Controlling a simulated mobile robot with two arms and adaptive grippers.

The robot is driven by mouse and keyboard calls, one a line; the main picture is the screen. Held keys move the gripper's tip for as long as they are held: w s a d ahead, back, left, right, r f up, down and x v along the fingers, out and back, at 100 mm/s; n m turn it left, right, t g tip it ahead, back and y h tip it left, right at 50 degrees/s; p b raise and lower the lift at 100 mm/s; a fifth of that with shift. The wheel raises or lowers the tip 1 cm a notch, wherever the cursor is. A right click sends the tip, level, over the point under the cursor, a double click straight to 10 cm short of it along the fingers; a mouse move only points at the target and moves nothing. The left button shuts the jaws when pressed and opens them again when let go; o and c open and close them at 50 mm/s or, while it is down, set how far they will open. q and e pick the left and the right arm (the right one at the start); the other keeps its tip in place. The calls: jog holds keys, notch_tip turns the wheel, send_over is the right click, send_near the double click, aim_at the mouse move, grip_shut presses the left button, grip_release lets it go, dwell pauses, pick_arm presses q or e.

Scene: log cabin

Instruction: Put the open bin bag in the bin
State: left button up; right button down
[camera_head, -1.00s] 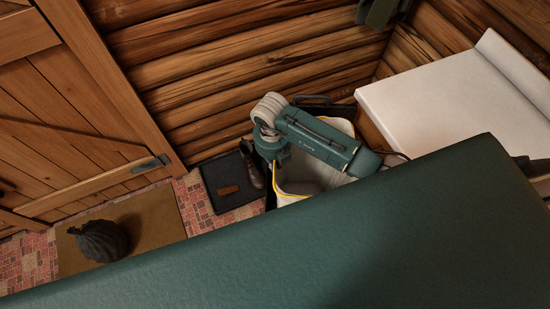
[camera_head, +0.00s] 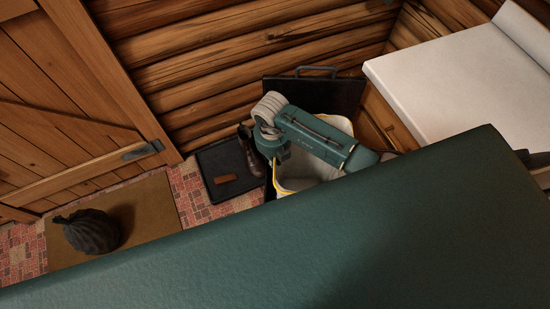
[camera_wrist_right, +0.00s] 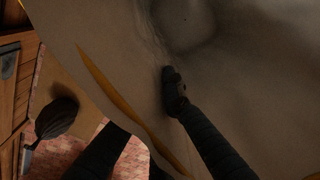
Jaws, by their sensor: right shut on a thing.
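The open bin bag (camera_head: 300,184) is pale with a yellow rim and stands mouth-up beside the cabinet. My right arm reaches across its mouth in the head view. In the right wrist view the bag's greyish wall (camera_wrist_right: 100,30) and yellow band (camera_wrist_right: 105,75) fill most of the picture. My right gripper (camera_wrist_right: 174,95) is shut on the bag's wall, one dark finger against it and the other partly hidden. A black panel with a handle (camera_head: 312,92), seemingly the bin's raised lid, stands behind the bag. The bin's body is mostly hidden. My left gripper is out of view.
A tied black bag (camera_head: 90,231) lies on a brown mat (camera_head: 150,205) by the wooden door. A black tray (camera_head: 222,160) with dark boots (camera_head: 250,158) is left of the bag. A white-topped cabinet (camera_head: 440,65) stands at right. A large green surface fills the foreground.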

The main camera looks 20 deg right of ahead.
notch_tip(320, 180, down, 18)
jog(key=b, duration=1.4)
jog(key=shift+f, duration=0.1)
jog(key=c, duration=1.8)
grip_release()
jog(key=r, duration=1.2)
jog(key=shift+a, duration=0.2)
